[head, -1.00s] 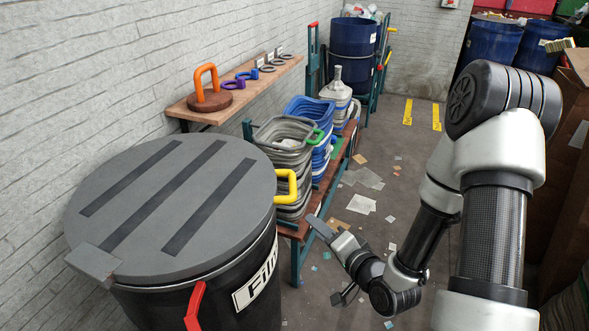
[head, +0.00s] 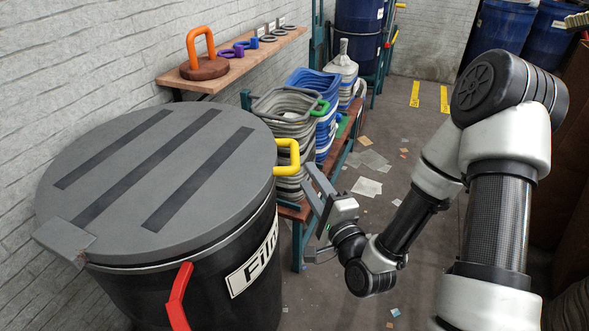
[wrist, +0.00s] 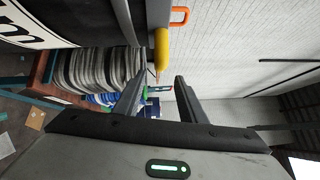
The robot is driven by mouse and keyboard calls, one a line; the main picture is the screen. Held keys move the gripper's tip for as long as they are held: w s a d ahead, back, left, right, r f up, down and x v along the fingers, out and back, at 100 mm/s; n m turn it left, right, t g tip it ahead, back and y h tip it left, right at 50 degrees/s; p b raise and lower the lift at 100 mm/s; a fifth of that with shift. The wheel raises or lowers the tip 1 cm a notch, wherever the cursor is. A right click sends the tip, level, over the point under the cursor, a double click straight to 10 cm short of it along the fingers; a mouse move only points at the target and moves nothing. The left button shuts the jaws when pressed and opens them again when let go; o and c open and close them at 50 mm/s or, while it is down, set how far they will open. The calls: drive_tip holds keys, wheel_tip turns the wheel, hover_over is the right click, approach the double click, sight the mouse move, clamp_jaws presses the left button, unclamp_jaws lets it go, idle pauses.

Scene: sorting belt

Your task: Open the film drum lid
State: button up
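The film drum (head: 200,290) is black, with a white "Film" label, at the left in the head view. Its grey round lid (head: 215,150) lies flat on top and looks shut, with dark strips across it and a grey block at the near left edge. A yellow handle (head: 287,157) stands out at the lid's right edge; it also shows in the wrist view (wrist: 161,48). A red handle (head: 178,297) is on the drum's front side. My gripper (head: 318,182) is open and empty, just right of the yellow handle. In the wrist view, the handle is ahead of the parted fingers (wrist: 155,85), apart from them.
A rack (head: 298,215) with stacked grey baskets (head: 285,110) and blue baskets (head: 318,85) stands close behind my gripper. A wall shelf (head: 225,72) carries an orange-handled weight (head: 203,60) and rings. Blue barrels stand farther back. The floor to the right has scraps but open room.

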sight(294, 156)
drive_tip(key=b+x, duration=0.2)
drive_tip(key=x, duration=0.8)
drive_tip(key=shift+w+a+b, duration=0.15)
drive_tip(key=shift+b, duration=0.25)
drive_tip(key=shift+c, duration=0.3)
clamp_jaws()
